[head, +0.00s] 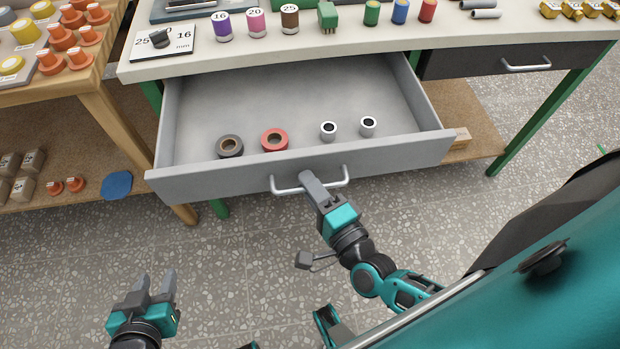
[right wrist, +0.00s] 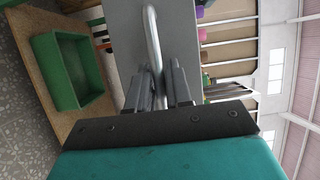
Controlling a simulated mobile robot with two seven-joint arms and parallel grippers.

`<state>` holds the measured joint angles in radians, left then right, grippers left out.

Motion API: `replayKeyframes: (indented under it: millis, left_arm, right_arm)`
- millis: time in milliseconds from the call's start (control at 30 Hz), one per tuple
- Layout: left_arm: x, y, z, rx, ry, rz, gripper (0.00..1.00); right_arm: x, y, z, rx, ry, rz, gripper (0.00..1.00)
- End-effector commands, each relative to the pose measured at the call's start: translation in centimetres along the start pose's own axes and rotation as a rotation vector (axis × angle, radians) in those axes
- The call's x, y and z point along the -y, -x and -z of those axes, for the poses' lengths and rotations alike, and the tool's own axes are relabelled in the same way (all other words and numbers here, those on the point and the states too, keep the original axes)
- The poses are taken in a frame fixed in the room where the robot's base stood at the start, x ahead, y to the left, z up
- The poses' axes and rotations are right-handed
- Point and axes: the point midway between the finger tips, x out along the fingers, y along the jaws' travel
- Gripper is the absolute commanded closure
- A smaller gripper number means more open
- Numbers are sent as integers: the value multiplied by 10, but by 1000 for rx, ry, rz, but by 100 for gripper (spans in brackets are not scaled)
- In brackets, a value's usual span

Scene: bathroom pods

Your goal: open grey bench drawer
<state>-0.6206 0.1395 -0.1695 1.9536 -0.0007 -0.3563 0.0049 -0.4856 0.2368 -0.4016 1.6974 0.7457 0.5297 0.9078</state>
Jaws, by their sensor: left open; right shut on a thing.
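The grey bench drawer (head: 215,184) is pulled well out from under the bench top in the head view. Its silver bar handle (head: 334,184) is on the front panel. My right gripper (head: 310,181) is shut on that handle near its middle. The right wrist view shows the handle (right wrist: 152,40) running between the fingers (right wrist: 165,85). Inside the drawer lie a dark tape roll (head: 230,146), a red tape roll (head: 275,140) and two small white cylinders (head: 328,131). My left gripper (head: 155,284) is open and empty over the floor at lower left.
A second, dark drawer (head: 465,62) at right is closed. The bench top (head: 345,48) holds labelled spools and coloured fittings. A wooden shelf unit (head: 110,100) with orange parts stands at left. The right wrist view shows a green bin (right wrist: 75,70).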

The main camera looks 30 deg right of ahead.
Motion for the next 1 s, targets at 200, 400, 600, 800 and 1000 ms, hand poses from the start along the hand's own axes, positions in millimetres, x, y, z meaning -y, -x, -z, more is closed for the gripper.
replayKeyframes:
  millis: [200,400,600,800,1000]
  left_arm:
    - [0,0,1,-1,0,1,57]
    - [1,1,2,-5,-2,0,57]
    - [1,1,3,-6,-4,0,57]
    - [1,1,3,-6,-5,-1,57]
    - [0,1,4,-6,-5,-1,57]
  right_arm:
    - [0,0,0,1,2,0,100]
    - [0,0,0,1,2,0,61]
    - [0,0,0,0,1,0,60]
    - [0,-1,0,0,1,0,60]
    - [0,-2,-2,1,1,0,60]
